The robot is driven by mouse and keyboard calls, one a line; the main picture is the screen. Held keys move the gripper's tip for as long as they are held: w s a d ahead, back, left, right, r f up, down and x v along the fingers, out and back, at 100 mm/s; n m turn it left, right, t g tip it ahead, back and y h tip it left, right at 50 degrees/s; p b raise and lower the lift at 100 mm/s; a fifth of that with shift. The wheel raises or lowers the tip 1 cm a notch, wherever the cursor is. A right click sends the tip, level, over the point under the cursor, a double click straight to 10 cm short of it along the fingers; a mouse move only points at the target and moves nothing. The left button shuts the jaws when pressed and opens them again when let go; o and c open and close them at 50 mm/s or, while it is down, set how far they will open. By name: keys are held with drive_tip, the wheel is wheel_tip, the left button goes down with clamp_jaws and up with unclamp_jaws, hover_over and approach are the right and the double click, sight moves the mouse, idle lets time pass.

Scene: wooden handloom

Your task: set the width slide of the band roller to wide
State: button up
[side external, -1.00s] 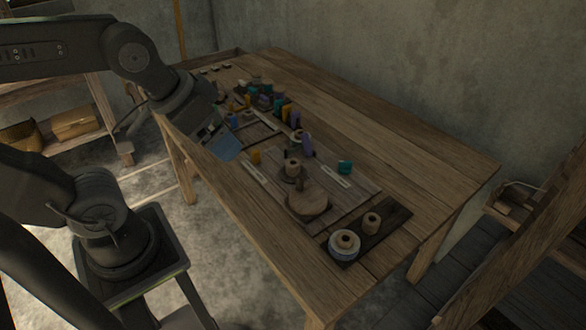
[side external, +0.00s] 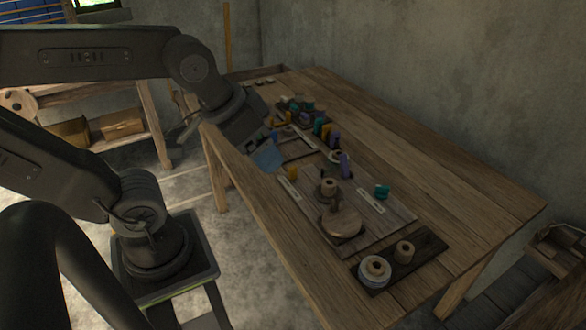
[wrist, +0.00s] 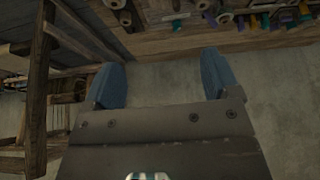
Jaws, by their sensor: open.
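A flat wooden board (side external: 385,222) on the table carries a round wooden disc (side external: 341,222) and an upright spool (side external: 329,188). I take it to be the band roller. Two pale slotted strips lie on it, a left one (side external: 289,193) near a yellow piece (side external: 292,173) and a right one (side external: 370,201) near a teal piece (side external: 382,191). I cannot tell which is the width slide or its setting. My gripper (side external: 267,158) is by the table's near edge, left of the board. In the wrist view its blue fingers (wrist: 162,80) are apart and empty, with floor between them.
Several coloured pieces and spools (side external: 322,128) crowd the table behind the board. A dark tray (side external: 425,257) with two spools (side external: 375,270) is at the front right. The table's right side (side external: 450,185) is clear. A wooden frame (wrist: 38,85) stands left in the wrist view.

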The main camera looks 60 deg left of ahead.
drive_tip(key=w+a+n, duration=0.1)
drive_tip(key=w, duration=0.1)
drive_tip(key=w+a+n+g, duration=0.1)
drive_tip(key=w, duration=0.1)
drive_tip(key=w+a+n, duration=0.1)
drive_tip(key=w+n, duration=0.1)
drive_tip(key=shift+w+a+f+y, duration=0.2)
drive_tip(key=shift+a+f+y, duration=0.05)
drive_tip(key=shift+a+y, duration=0.05)
drive_tip(key=c, duration=0.4)
drive_tip(key=w+a+f+n, duration=0.1)
drive_tip(key=w+a+n, duration=0.1)
drive_tip(key=w+a+f+n+g, duration=0.1)
drive_tip(key=w+a, duration=0.1)
drive_tip(key=w, duration=0.1)
drive_tip(key=w+a+f+n+g, duration=0.1)
drive_tip(key=w+a+n, duration=0.1)
drive_tip(key=shift+w+a+f+n, duration=0.25)
drive_tip(key=shift+a+f+n, duration=0.05)
drive_tip(key=shift+a+f, duration=0.1)
drive_tip(key=shift+c, duration=0.5)
drive_tip(key=n+g, duration=0.3)
drive_tip(key=n, duration=0.5)
approach(293, 167)
drive_tip(key=f, duration=1.2)
drive_tip(key=shift+s+a, duration=0.2)
drive_tip(key=shift+r, duration=0.1)
clamp_jaws()
